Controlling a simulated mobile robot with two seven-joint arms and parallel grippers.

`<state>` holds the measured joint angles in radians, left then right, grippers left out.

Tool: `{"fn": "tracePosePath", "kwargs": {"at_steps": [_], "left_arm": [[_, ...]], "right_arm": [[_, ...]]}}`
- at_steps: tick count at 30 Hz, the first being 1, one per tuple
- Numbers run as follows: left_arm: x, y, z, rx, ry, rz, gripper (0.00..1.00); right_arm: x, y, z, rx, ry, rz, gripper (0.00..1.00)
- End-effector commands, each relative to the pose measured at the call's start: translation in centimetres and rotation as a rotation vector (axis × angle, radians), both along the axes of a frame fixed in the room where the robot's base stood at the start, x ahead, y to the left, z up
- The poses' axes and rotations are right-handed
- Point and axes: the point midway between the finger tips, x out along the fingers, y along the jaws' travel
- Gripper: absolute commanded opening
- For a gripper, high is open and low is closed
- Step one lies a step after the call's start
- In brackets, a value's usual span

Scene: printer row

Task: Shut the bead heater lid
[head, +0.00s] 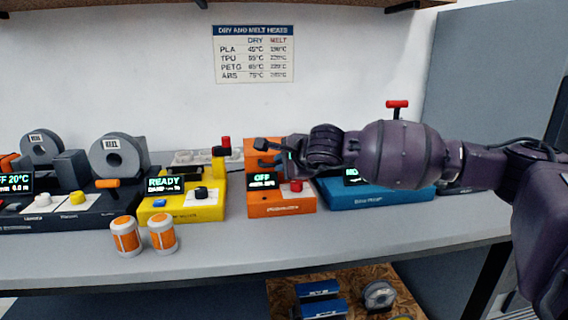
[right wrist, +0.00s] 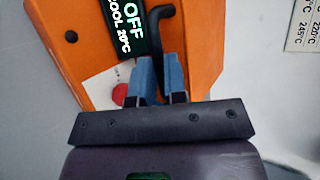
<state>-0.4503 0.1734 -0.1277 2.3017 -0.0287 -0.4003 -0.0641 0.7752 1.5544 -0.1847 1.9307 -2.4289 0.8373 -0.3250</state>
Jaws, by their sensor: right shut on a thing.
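The orange machine (head: 281,206), which I take to be the bead heater, stands on the bench left of my right arm. Its display reads OFF, and COOL 20°C in the right wrist view. An orange panel (head: 256,153) stands raised at its back, apparently the lid. My right gripper (head: 287,150) is above the machine. In the right wrist view the blue fingers (right wrist: 160,80) are shut on a bent black handle (right wrist: 157,38). The fingers hide the handle's lower end. My left gripper is in neither view.
A yellow machine (head: 182,211) stands left of the orange one, and a blue machine (head: 375,193) stands right, partly behind my arm. Two orange-and-white jars (head: 126,238) stand near the bench's front edge.

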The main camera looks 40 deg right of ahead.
Motion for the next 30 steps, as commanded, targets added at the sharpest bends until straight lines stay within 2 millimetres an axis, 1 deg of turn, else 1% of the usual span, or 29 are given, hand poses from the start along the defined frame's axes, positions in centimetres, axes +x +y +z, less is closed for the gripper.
{"fn": "tracePosePath", "kwargs": {"at_steps": [1,3,6,20,25,30], "left_arm": [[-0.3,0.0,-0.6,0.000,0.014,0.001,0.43],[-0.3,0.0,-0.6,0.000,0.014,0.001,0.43],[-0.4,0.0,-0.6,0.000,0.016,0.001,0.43],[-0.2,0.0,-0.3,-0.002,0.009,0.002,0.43],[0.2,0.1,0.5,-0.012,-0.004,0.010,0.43],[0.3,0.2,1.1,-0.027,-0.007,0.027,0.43]], "right_arm": [[-0.6,0.4,-3.4,0.017,0.061,0.002,0.14],[-0.6,0.4,-3.4,0.016,0.060,0.002,0.25],[-0.5,0.4,-3.3,0.015,0.059,0.002,0.38],[-0.7,0.2,-2.7,0.012,0.053,-0.001,0.38],[-1.9,0.3,-1.4,0.012,0.048,-0.001,0.38],[-4.0,0.6,0.4,0.011,0.040,0.001,0.38]]}}
